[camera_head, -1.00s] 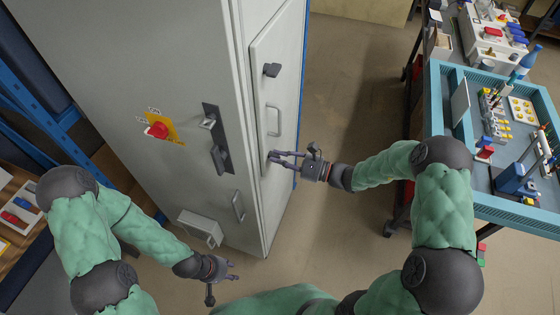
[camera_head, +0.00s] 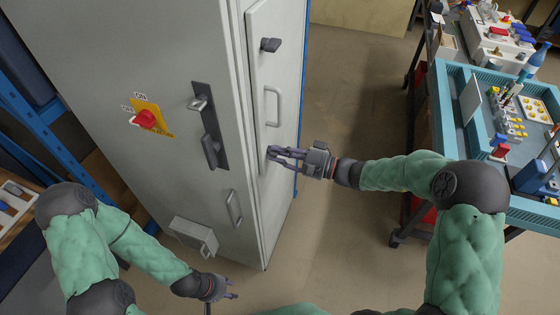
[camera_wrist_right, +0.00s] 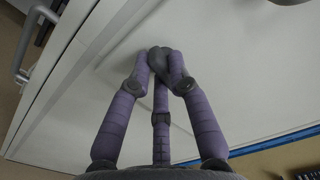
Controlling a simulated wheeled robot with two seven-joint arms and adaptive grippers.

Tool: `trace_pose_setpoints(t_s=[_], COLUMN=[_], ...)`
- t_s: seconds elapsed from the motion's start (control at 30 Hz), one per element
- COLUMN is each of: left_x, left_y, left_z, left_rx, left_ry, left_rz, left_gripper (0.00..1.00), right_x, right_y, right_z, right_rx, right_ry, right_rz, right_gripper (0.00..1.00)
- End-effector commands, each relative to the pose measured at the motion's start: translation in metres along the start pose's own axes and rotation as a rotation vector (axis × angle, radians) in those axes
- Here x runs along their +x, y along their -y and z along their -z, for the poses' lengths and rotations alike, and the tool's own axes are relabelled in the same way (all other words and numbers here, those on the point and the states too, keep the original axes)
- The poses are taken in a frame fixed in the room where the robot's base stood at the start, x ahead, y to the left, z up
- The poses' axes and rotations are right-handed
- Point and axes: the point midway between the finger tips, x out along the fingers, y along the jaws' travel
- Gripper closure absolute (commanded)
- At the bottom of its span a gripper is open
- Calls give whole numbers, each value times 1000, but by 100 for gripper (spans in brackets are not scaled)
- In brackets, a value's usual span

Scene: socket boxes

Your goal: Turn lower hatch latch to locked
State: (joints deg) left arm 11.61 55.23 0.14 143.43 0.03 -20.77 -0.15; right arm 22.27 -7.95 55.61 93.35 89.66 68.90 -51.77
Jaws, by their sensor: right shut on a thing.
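The grey cabinet carries a narrow side hatch (camera_head: 258,75) with a dark upper latch (camera_head: 270,44) and a metal pull handle (camera_head: 273,105). My right gripper (camera_head: 272,153) is at the lower end of this hatch, below the handle. In the right wrist view its purple fingers (camera_wrist_right: 158,70) are closed around the dark grey lower latch (camera_wrist_right: 158,54). The fingers cover most of the latch, so its angle is hard to tell. My left gripper (camera_head: 234,289) is low in front of the cabinet, its fingers apart and empty.
The cabinet front has a red knob on a yellow plate (camera_head: 150,118), a dark handle panel (camera_head: 210,130) and a small grey box (camera_head: 194,236). A blue trolley (camera_head: 440,95) stands at the right. Floor between them is clear.

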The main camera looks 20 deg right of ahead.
Motion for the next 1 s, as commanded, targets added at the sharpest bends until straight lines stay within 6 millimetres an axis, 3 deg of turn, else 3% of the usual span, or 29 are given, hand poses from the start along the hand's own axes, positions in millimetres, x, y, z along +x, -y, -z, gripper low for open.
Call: trace_pose_setpoints(t_s=[0.03, 0.3, 0.9, 0.93, 1.0], left_x=[9, 23, 26, 26, 26], left_y=[3, 8, 9, 9, 9], left_z=[0, 1, 1, 1, 1], left_rx=[0, 0, 0, 0, 0], left_ry=[0, 0, 0, 0, 0], left_rz=[0, 0, 0, 0, 0], left_gripper=[60, 60, 60, 60, 60], right_x=[0, 0, 0, 0, 0], right_y=[-4, -3, -2, -2, -2], right_z=[0, 0, 0, 0, 0], right_rx=[-29, -136, -168, -168, -168], right_ry=[0, 0, 1, 1, 1], right_rz=[-1, -2, -3, -3, -3], right_gripper=[100, 100, 100, 72, 56])
